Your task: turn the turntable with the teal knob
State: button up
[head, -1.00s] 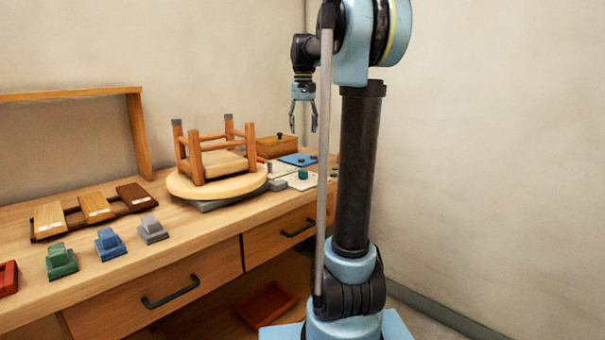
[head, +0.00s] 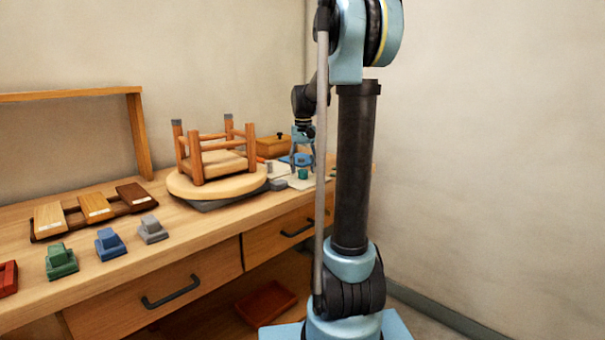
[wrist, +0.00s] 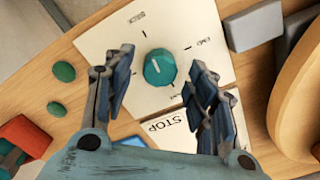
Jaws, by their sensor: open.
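The teal knob (wrist: 160,68) sits on a cream dial plate (wrist: 108,44) with printed marks. In the wrist view it lies beyond my open gripper (wrist: 158,72), between the two fingers and apart from them. The head view also shows the knob (head: 303,174) on the bench just below my gripper (head: 301,160), which is partly hidden by my own arm. The round wooden turntable (head: 235,186) stands to the left with an upturned small stool (head: 215,155) on it. The turntable's edge (wrist: 290,110) shows at the right of the wrist view.
A plate marked STOP (wrist: 172,128) lies beside the dial plate. A grey block (wrist: 254,26) sits between dial and turntable. Green discs (wrist: 64,71) and a red-orange block (wrist: 27,134) lie to the left. A wooden box (head: 273,146) stands behind.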

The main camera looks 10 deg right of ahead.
aim_at(303, 170)
jog(key=shift+f, duration=1.1)
jog(key=shift+c, duration=0.6)
jog(key=c, duration=1)
jog(key=shift+o, duration=0.4)
jog(key=shift+n, duration=0.4)
jog(key=o, duration=1)
jog(key=shift+o, duration=0.2)
notch_tip(303, 170, up, 12)
